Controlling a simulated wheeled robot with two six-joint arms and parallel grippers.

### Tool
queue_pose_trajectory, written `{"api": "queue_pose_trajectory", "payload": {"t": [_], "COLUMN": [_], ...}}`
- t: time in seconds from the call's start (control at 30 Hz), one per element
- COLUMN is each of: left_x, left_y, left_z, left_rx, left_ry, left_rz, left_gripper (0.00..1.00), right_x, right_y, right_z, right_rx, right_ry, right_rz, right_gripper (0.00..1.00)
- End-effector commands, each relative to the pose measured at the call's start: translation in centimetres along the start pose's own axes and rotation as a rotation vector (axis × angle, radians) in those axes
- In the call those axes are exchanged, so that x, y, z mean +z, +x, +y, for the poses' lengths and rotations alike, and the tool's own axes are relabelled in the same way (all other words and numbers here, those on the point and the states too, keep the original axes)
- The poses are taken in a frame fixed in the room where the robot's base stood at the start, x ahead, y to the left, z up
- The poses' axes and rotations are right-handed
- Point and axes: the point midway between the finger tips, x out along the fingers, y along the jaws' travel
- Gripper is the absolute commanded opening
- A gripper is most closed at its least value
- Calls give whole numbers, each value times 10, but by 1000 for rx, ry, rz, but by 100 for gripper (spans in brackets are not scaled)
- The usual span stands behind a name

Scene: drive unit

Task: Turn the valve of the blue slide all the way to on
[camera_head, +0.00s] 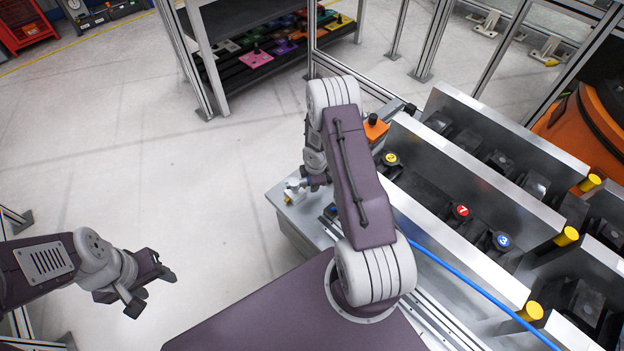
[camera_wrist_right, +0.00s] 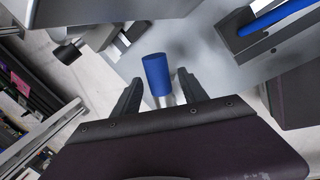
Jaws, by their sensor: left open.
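A blue cylinder (camera_wrist_right: 157,76), which looks like a valve handle, stands between the two dark fingers of my right gripper (camera_wrist_right: 159,90) in the right wrist view. Gaps show on both sides of it, so the fingers are open and apart from it. In the head view my right arm bends over the left edge of the slide machine and largely hides the gripper and handle. A blue hose (camera_head: 470,286) runs along the machine's front, and a blue disc marked 3 (camera_head: 502,240) sits in a slot. My left gripper (camera_head: 153,290) is open and empty above the floor.
Steel slide walls (camera_head: 480,180) rise on the right, with yellow-capped posts (camera_head: 567,236), a red disc (camera_head: 461,210) and a yellow disc (camera_head: 391,158). A dark shelf (camera_head: 260,60) with coloured plates stands behind. The floor at left is clear.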

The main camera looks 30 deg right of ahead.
Motion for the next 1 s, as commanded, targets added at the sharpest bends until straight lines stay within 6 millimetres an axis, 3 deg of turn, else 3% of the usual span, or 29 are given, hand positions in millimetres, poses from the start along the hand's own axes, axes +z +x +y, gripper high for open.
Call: {"api": "queue_pose_trajectory", "payload": {"t": [0.17, 0.4, 0.53, 0.87, 0.9, 1.0], "left_x": [0, -3, -4, -4, -4, -4], "left_y": [-4, -30, -39, -40, -40, -36], "left_z": [0, 1, 1, 1, 1, 1], "left_rx": [0, 0, 0, 0, 0, 0], "left_ry": [0, 0, 0, 0, 0, 0], "left_rz": [0, 0, 0, 0, 0, 0], "left_gripper": [50, 50, 50, 50, 50, 50], "right_x": [0, 0, 0, 0, 0, -5], "right_y": [-9, -64, -85, -91, -91, -87], "right_z": [2, 3, 2, 0, 0, 0], "right_rx": [2, 2, 1, 0, 0, 7], "right_ry": [1, 0, -1, -1, -1, 29], "right_rz": [0, 0, 0, 0, 0, 8], "right_gripper": [51, 51, 51, 51, 48, 20]}}
